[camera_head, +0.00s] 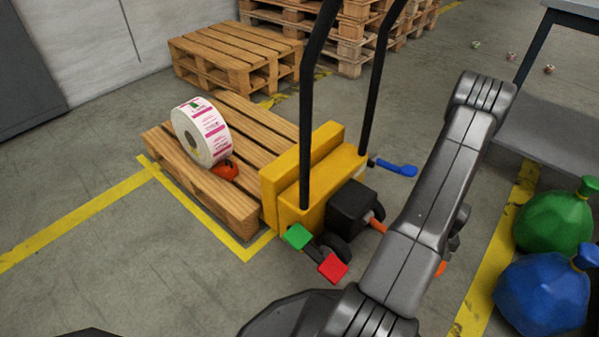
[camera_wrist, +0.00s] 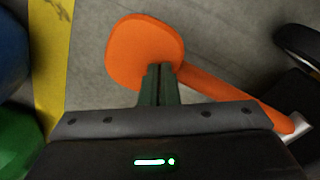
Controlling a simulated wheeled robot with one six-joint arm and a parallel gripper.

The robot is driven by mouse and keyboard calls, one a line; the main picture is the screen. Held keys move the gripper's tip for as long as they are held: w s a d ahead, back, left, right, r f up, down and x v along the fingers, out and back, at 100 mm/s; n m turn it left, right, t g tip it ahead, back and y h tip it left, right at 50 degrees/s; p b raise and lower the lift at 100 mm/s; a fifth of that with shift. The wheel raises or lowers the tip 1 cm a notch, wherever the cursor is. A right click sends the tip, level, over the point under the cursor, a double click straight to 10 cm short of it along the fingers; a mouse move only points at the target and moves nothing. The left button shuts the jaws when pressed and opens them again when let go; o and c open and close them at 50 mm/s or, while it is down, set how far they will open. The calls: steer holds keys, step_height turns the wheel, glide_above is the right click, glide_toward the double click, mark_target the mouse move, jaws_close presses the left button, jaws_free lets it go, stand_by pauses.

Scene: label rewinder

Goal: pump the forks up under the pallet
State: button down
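The yellow pallet truck (camera_head: 315,165) stands at the end of a wooden pallet (camera_head: 265,122), its forks hidden beneath. An orange pump lever (camera_head: 377,225) sticks out from its right side, partly hidden behind my arm. In the wrist view its round orange pad (camera_wrist: 145,50) lies just beyond my fingertips, and its bar runs down to the right. My gripper (camera_wrist: 160,72) is shut, fingers together, overlapping the pad's near edge in the picture. I cannot tell whether they touch. A green pedal (camera_head: 297,236), a red pedal (camera_head: 333,267) and a blue lever (camera_head: 396,167) are also on the truck.
A label roll (camera_head: 202,132) and a small orange-red object (camera_head: 225,170) sit on the pallet. Green (camera_head: 555,222) and blue (camera_head: 545,292) bags lie at the right, beside a table (camera_head: 552,135). More pallets (camera_head: 235,55) stand behind. The floor at left is clear.

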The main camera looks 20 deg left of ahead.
step_height(320, 180, up, 13)
steer(key=p, duration=0.7)
steer(key=shift+d+f, duration=0.2)
steer(key=shift+w+f, duration=0.1)
step_height(320, 180, down, 12)
steer(key=b, duration=0.7)
steer(key=shift+a+f, duration=0.1)
steer(key=shift+f, duration=0.15)
steer(key=shift+w+r, duration=0.1)
steer(key=shift+r, duration=0.25)
step_height(320, 180, up, 12)
steer(key=p, duration=0.7)
